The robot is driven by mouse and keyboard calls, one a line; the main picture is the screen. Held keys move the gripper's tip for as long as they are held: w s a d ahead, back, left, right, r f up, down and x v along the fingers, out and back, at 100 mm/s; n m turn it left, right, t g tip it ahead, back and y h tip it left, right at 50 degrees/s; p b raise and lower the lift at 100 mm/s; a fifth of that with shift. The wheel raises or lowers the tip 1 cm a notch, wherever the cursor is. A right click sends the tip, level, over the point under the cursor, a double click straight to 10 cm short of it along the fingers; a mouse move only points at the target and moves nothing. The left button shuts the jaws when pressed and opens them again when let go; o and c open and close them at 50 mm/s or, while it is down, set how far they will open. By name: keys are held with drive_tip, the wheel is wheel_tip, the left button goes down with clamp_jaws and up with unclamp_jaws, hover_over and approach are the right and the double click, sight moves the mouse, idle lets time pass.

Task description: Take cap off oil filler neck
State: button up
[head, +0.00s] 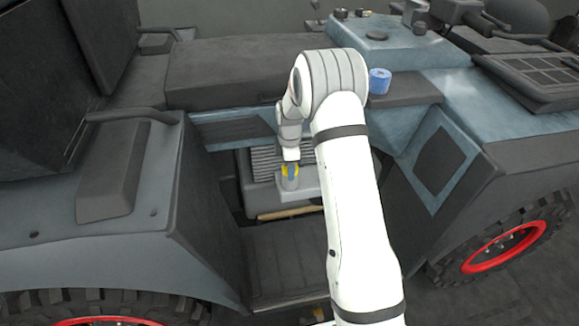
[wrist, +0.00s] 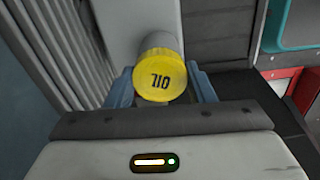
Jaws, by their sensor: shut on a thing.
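The yellow oil cap (wrist: 159,80), with "OIL" in black on its top, sits between the two blue-grey fingers of my gripper (wrist: 161,88) in the wrist view. The fingers are shut on its sides. Behind the cap, a pale grey cylindrical neck (wrist: 158,40) shows; the cap appears to be in line with it, and I cannot tell whether the two are joined.
Grey ribbed engine parts (head: 266,161) lie close beside the neck. A dark step (head: 287,256) is below the bay, and a dark seat cushion (head: 237,72) is above it. A blue roll-like object (head: 380,80) stands on the ledge to the right.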

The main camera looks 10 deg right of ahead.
drive_tip(key=n, duration=0.5)
drive_tip(key=shift+n, duration=0.4)
drive_tip(key=o, duration=1.5)
drive_tip(key=shift+o, duration=0.2)
drive_tip(key=m, duration=0.5)
drive_tip(key=shift+m, duration=0.4)
